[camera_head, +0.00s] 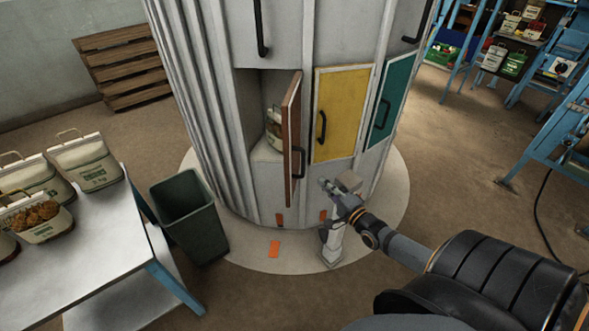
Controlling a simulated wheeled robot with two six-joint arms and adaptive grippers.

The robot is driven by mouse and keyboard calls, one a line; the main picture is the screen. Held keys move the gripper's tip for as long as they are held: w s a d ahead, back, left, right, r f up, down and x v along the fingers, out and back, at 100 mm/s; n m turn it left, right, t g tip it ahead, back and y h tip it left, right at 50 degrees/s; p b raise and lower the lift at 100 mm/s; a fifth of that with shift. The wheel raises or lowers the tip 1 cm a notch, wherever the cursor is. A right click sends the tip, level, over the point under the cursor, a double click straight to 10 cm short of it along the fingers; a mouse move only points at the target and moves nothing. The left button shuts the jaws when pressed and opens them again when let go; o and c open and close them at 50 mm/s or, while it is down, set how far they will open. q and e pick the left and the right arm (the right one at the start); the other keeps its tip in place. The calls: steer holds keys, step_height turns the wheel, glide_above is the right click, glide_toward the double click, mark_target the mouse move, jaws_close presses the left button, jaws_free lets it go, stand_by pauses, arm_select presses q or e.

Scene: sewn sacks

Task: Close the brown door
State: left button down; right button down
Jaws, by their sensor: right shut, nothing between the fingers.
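The brown door (290,135) stands open on the round grey cabinet, swung out and seen almost edge-on. Its black handle (299,162) is on the side facing the yellow door. Behind it, an open compartment (257,105) holds a pale sack (274,130), partly hidden by the door. My right gripper (325,184) is low in front of the cabinet, to the right of the brown door's lower end. Its fingers look closed and empty. Whether it touches the door cannot be told. My left gripper is not in view.
A yellow door (340,95) and a teal door (388,105) are shut beside it. A dark bin (190,215) and a table (95,235) with several sacks stand left. A small white post (333,243) stands below my right gripper. Blue racks (548,125) are at right.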

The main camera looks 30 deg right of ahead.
steer(key=b, duration=0.3)
glide_toward(291, 161)
steer(key=w+d, duration=0.3)
steer(key=w+a, duration=0.2)
steer(key=shift+a, duration=0.35)
steer(key=shift+w+a, duration=0.3)
